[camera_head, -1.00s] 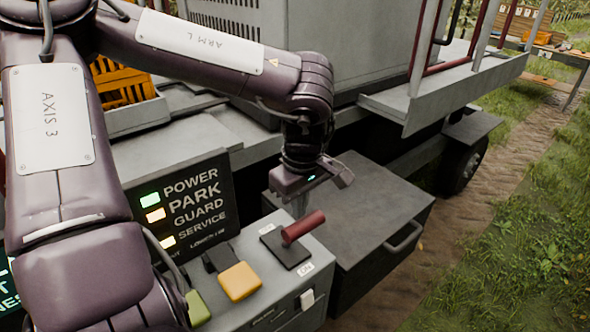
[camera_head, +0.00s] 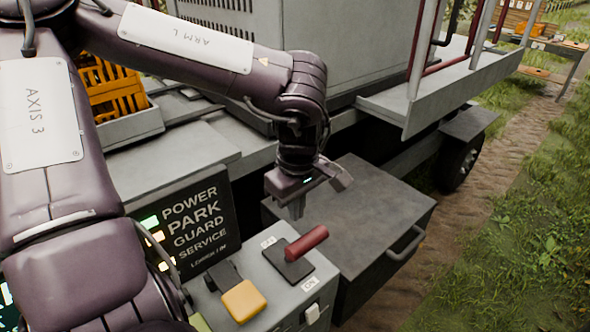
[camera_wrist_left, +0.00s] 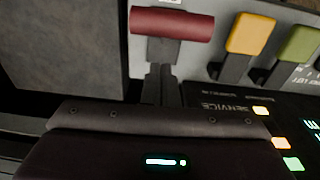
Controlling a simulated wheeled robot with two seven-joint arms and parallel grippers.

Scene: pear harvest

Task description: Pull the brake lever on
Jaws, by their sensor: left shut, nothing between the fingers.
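The brake lever has a dark red cylindrical handle (camera_head: 306,243) on a dark base plate (camera_head: 285,262), with small OFF and ON labels at its two ends. In the left wrist view the red handle (camera_wrist_left: 172,24) lies just beyond the fingers. My left gripper (camera_head: 297,212) points down behind the lever, near the OFF end and apart from the handle in the head view. Its fingers are closed together with nothing between them. The lower part of the lever is partly hidden behind the fingers (camera_wrist_left: 162,85) in the wrist view. My right gripper is not in view.
A yellow lever (camera_head: 243,300) stands left of the red one, and a green one (camera_wrist_left: 299,44) beside it. The display panel (camera_head: 196,225) reads POWER, PARK, GUARD, SERVICE. A grey box with a handle (camera_head: 390,215) adjoins the console on the right.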

